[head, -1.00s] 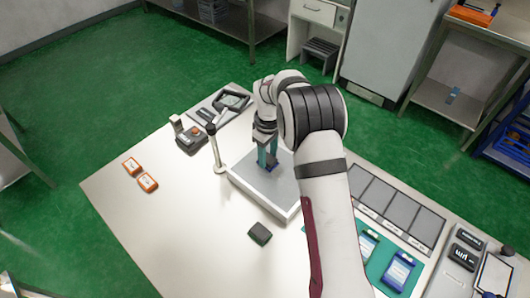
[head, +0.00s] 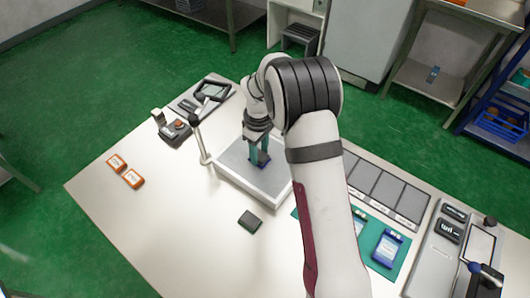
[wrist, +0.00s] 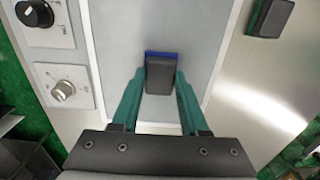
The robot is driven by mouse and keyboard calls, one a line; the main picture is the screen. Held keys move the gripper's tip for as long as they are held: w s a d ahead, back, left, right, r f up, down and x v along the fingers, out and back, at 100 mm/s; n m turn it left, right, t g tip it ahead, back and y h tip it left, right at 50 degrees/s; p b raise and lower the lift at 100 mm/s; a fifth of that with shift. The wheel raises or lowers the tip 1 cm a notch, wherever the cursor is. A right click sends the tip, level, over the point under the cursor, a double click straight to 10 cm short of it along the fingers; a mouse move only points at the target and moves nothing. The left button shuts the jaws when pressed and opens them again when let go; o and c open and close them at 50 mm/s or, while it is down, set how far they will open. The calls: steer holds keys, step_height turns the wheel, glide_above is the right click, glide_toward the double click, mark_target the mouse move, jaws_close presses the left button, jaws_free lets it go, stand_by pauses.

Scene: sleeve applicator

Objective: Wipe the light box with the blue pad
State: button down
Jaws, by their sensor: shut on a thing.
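The light box (head: 240,183) is a flat grey panel in a pale frame on the table. Its grey face (wrist: 120,60) fills the middle of the wrist view. My gripper (head: 259,158) is over the panel, pointing down. In the wrist view its two teal fingers (wrist: 161,88) are shut on the blue pad (wrist: 161,53), a dark block with a blue edge at its far side. The pad (head: 262,164) looks to be at the panel surface, but I cannot tell whether it touches. My fingers and arm hide part of the box in the head view.
A dark block (head: 250,221) lies in front of the box. A post (head: 201,140) stands close to its left. Knobs (wrist: 63,90) sit beside the panel. The front left of the table is clear.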

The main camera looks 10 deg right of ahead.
mark_target(245, 151)
steer(key=shift+w+a, duration=1.9)
steer(key=shift+a, duration=0.05)
steer(key=shift+s+d+r, duration=0.1)
steer(key=shift+s+d, duration=2.65)
steer(key=shift+r, duration=3.95)
